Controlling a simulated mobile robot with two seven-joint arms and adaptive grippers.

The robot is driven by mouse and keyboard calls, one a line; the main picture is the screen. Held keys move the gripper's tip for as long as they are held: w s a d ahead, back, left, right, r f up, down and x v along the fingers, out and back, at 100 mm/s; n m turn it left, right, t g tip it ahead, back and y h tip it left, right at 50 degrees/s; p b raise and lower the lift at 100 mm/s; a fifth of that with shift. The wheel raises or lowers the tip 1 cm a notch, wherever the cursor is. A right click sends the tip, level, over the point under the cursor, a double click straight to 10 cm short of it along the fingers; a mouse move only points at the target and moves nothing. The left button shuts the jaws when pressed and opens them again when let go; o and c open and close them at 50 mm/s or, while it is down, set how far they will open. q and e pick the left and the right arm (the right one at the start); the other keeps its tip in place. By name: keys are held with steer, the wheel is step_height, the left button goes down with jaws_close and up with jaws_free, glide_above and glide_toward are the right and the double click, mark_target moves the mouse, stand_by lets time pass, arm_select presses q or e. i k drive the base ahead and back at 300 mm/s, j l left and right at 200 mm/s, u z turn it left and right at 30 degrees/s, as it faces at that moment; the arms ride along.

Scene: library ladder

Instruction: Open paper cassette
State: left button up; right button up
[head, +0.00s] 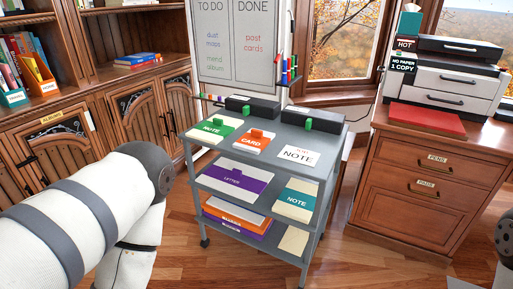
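The printer (480,60) stands on the wooden cabinet at the upper right. It has a dark top and a white body. Its white front has drawers with dark handles, an upper one (452,77) and a lower one (444,100), which look like paper cassettes; both look closed. A black sign (403,63) beside it reads "NO PAPER 1 COPY". My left arm comes in from the left and bends down near the cart; its gripper is out of view. Only a bit of my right arm shows at the right edge, and its gripper is out of view.
A red flat item (426,119) lies on the wooden cabinet (420,185) in front of the printer. A grey three-shelf cart (333,150) with labelled paper packs, such as the purple letter pack (233,179), stands left of it. A whiteboard (238,40) is behind. Some floor is clear.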

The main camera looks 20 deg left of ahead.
mark_target(440, 93)
steer(key=i+j+u, duration=0.3)
steer(key=i, duration=0.2)
steer(key=i+j+u, duration=0.25)
steer(key=i, duration=0.25)
steer(key=l+z, duration=0.1)
steer(key=z, duration=1.6)
steer(key=i+l+u, duration=0.15)
steer(key=i+l, duration=0.15)
steer(key=i+l+u, duration=0.15)
steer(key=i+l, duration=0.15)
steer(key=i+l+u, duration=0.15)
steer(key=i+l, duration=0.15)
steer(key=l, duration=0.2)
steer(key=i+l+u, duration=0.15)
steer(key=l, duration=0.3)
steer(key=i, duration=0.1)
